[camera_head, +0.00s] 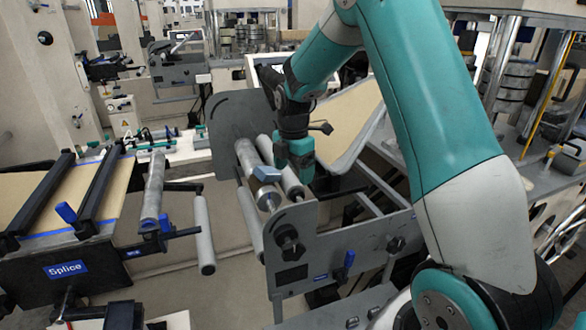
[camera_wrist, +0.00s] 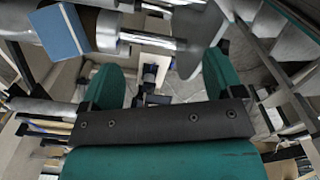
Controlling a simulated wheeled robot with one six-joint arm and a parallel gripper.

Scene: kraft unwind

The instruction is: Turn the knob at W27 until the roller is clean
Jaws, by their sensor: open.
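A black knob (camera_head: 290,243) sits on the front of a grey side plate (camera_head: 330,240), below the rollers. A second dark knob (camera_head: 397,245) is further right on the same frame. No W27 label can be read. A metal roller (camera_head: 246,156) runs back from the plate, with a brown band near its front end. A blue-grey block (camera_head: 266,174) rests against it; the block also shows in the wrist view (camera_wrist: 62,32). My gripper (camera_head: 294,168) is above the rollers, behind and above the knob, apart from it. In the wrist view its teal fingers (camera_wrist: 160,80) are spread and empty.
A second roller (camera_head: 284,172) lies right beside the first. A grey upright plate (camera_head: 235,125) stands behind them. A Splice table (camera_head: 68,269) with dark rails is at left, beside a hanging grey roller (camera_head: 204,235). A blue-handled clamp (camera_head: 345,265) is on the front plate.

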